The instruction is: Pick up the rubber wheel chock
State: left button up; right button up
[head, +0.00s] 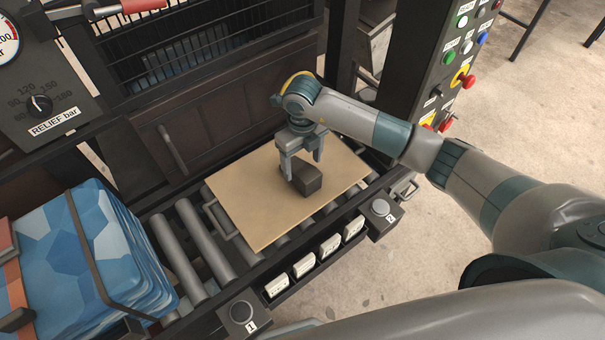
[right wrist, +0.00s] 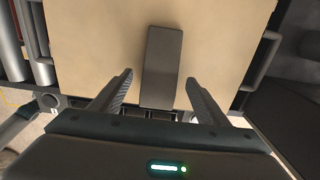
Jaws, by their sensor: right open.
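The rubber wheel chock (head: 304,180) is a dark grey block lying on a tan board (head: 241,204) in the head view. My right gripper (head: 303,172) is open above it, pointing down, and partly covers it. In the right wrist view the chock (right wrist: 161,66) lies lengthwise on the board (right wrist: 92,45). Its near end is between the two open fingertips (right wrist: 159,77) of my right gripper, with space on each side. I cannot tell whether the fingers are down at its height. My left gripper is not in view.
The board lies on a roller conveyor (head: 186,246) and has side handles. A blue strapped bale (head: 88,255) stands at the left. A dark panelled frame (head: 215,125) rises behind the board. A control post (head: 440,75) with several buttons stands at the right. Bare board surrounds the chock.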

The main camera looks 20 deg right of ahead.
aim_at(303, 169)
jog(key=shift+s+f+p, duration=0.1)
jog(key=shift+f+p, duration=0.5)
notch_tip(303, 169, down, 2)
jog(key=shift+f+p, duration=0.1)
jog(key=shift+p, duration=0.45)
jog(key=shift+f, duration=0.75)
jog(key=shift+c, duration=0.6)
jog(key=c, duration=1.3)
jog(key=shift+c, duration=0.2)
jog(key=shift+r, duration=0.2)
